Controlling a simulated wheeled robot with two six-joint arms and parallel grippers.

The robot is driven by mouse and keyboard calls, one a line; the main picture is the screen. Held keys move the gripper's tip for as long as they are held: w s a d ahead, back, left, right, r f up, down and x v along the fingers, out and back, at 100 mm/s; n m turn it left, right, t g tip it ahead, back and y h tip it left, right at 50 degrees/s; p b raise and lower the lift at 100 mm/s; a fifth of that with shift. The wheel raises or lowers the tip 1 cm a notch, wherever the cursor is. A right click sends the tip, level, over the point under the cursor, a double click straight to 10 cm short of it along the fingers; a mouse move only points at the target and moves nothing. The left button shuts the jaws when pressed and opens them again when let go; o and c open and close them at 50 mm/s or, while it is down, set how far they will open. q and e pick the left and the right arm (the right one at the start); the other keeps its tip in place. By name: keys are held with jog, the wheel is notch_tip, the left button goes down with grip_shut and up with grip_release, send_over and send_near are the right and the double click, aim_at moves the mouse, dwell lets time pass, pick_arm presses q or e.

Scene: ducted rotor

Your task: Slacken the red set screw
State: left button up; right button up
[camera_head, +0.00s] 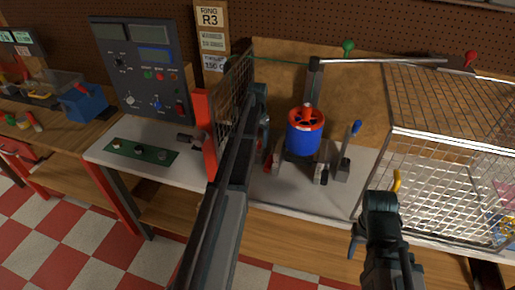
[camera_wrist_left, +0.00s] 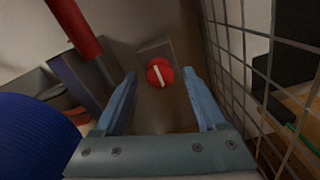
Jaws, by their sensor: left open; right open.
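The red set screw (camera_wrist_left: 160,73), a round red head with a pale slot, shows in the left wrist view on a grey block. My left gripper (camera_wrist_left: 160,88) is open, its two blue-grey fingers apart on either side of the screw in that view. I cannot tell whether they touch it. In the head view my left gripper (camera_head: 264,132) is beside the rotor stand, its fingers mostly hidden. The blue ducted rotor (camera_head: 305,140) with a red top stands to its right. My right gripper (camera_head: 380,215) is open and apart from the rotor, in front of the wire cage.
A wire mesh panel (camera_wrist_left: 238,60) runs close along the right of my left gripper. A blue-tipped lever (camera_head: 356,128) stands right of the rotor. The large wire cage (camera_head: 440,165) fills the right side. A control panel (camera_head: 140,68) stands at the left.

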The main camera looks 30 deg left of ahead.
pick_arm(q)
jog(key=shift+f, duration=0.65)
pick_arm(e)
jog(key=shift+f, duration=0.6)
pick_arm(q)
jog(key=shift+r, duration=0.1)
grip_shut()
